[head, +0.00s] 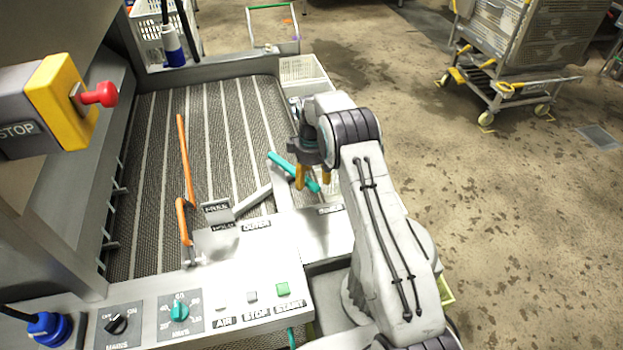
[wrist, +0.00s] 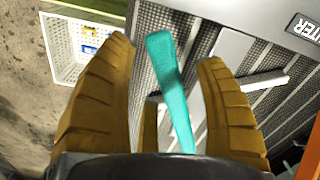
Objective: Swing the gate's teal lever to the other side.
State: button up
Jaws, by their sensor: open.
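The teal lever (head: 290,170) lies slantwise at the right edge of the ribbed bed, near the gate's grey bar (head: 253,205). In the wrist view the teal lever (wrist: 171,85) runs up between my fingers, its broad end farthest from my palm. My gripper (head: 313,178) is over the lever's right part. Its yellow fingers also show in the wrist view (wrist: 165,90); they are open, one on each side of the lever, with visible gaps. I cannot tell how far the fingertips are above or past the lever. Its pivot is hidden.
An orange handle (head: 184,160) stands left of the gate. A panel with knobs and a green START button (head: 283,289) is in front. A red-knobbed yellow stop box (head: 62,103) juts in at upper left. A white basket (wrist: 80,48) stands beside the bed. Open floor lies right.

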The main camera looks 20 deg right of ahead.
jog(key=shift+f, duration=0.85)
grip_shut()
jog(key=shift+a, duration=0.1)
jog(key=shift+s+a+f+m+b, duration=0.1)
jog(key=shift+s+a+m+b, duration=0.25)
jog(key=shift+a+m+b, duration=0.1)
jog(key=a+m+b, duration=0.1)
jog(key=a, duration=0.1)
jog(key=s+a+m+b, duration=0.1)
jog(key=a+m+b, duration=0.1)
jog(key=a+m, duration=0.1)
jog(key=shift+s+a, duration=0.3)
jog(key=shift+s, duration=0.1)
jog(key=w+a+m, duration=0.1)
jog(key=a+m, duration=0.6)
jog(key=a, duration=0.2)
jog(key=shift+w+a, duration=0.3)
jog(key=shift+w, duration=0.05)
